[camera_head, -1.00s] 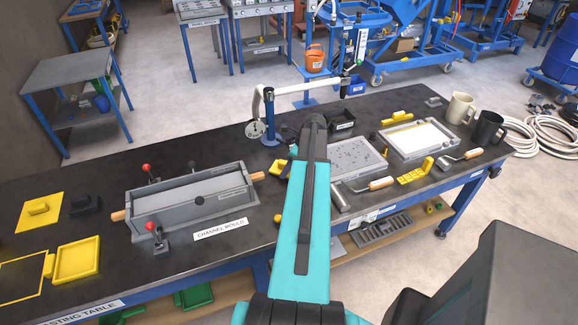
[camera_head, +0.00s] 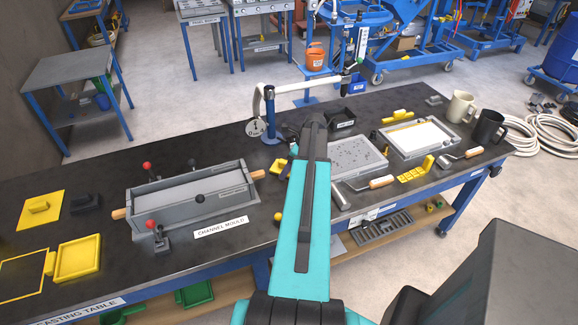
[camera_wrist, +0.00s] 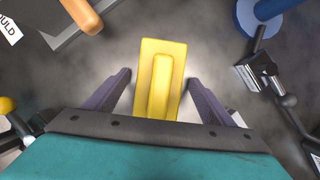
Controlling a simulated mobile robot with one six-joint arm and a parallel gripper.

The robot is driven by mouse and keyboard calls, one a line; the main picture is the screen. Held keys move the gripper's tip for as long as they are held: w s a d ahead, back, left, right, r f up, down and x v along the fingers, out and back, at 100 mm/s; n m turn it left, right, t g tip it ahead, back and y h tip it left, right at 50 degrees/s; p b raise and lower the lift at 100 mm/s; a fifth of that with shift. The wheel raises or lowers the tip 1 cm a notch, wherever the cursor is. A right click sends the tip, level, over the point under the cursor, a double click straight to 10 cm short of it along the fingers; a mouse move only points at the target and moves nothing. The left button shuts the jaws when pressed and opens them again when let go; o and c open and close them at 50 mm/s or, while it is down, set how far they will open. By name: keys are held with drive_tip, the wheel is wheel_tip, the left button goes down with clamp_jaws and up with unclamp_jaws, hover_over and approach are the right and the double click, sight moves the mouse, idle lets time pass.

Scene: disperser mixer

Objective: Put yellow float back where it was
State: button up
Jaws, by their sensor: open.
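The yellow float (camera_wrist: 148,62), a flat rectangular plate with a long raised handle, lies on the dark bench top in the wrist view. My gripper (camera_wrist: 158,80) is open, with one finger on each side of the float. Gaps show between the fingers and the float; I cannot tell how high the fingertips are above the bench. In the head view my arm hides my gripper and most of that spot.
The channel mould (camera_head: 195,200) stands left of my arm; its wooden handle (camera_wrist: 82,16) shows in the wrist view. A blue post (camera_head: 269,118) rises behind.

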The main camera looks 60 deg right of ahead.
drive_tip(key=shift+r, duration=0.1)
drive_tip(key=shift+b+v, duration=1.95)
drive_tip(key=shift+v, duration=4)
drive_tip(key=shift+r, duration=0.15)
